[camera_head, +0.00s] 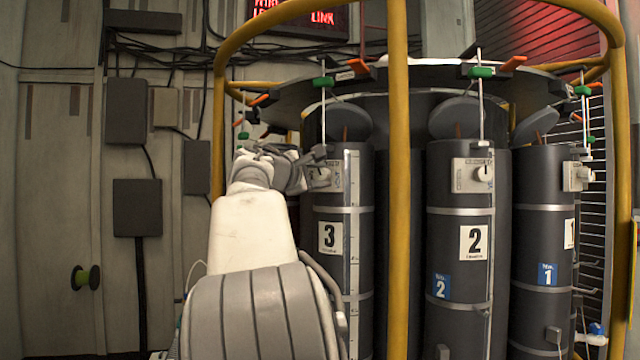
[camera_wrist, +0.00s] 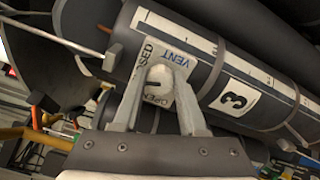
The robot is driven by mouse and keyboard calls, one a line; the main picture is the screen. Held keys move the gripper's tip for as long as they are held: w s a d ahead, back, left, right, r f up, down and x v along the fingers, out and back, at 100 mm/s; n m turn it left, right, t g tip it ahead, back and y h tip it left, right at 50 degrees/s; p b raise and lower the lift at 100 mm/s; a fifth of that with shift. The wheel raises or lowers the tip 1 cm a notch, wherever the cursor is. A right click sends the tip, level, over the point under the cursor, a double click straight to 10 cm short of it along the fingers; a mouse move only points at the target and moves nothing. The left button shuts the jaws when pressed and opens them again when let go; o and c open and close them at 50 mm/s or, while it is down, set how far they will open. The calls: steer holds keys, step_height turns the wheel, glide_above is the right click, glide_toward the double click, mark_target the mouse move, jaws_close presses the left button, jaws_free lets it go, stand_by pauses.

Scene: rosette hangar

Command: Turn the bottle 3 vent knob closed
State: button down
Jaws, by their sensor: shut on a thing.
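Bottle 3 (camera_head: 330,275) is a tall dark grey cylinder with a white "3" label, left of the yellow post. Its label also shows in the wrist view (camera_wrist: 234,97). The bottle's vent plate (camera_head: 337,174) sits near its top. In the wrist view the plate (camera_wrist: 172,48) reads "VENT", "CLOSED" and "OPEN", partly covered by my fingers. The pale, rounded vent knob (camera_wrist: 158,84) with a dark mark sits between my fingers. My gripper (camera_head: 318,165) reaches the plate from the left and is shut on the knob. The knob's exact turn angle is hard to tell.
A yellow frame post (camera_head: 399,200) stands just right of bottle 3. Bottle 2 (camera_head: 460,290) and bottle 1 (camera_head: 540,245) stand further right, each with a similar plate. Green-handled rods (camera_head: 322,82) and a dark disc hang above. Wall boxes (camera_head: 137,207) are at left.

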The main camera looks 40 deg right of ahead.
steer(key=shift+f+m+b, duration=0.1)
steer(key=shift+m+b, duration=0.65)
steer(key=shift+m, duration=1.25)
steer(key=shift+c, duration=2.2)
jaws_free()
steer(key=b+v, duration=0.4)
steer(key=v, duration=1.3)
steer(key=shift+a+b, duration=0.25)
steer(key=shift+b, duration=0.15)
steer(key=shift+s, duration=0.1)
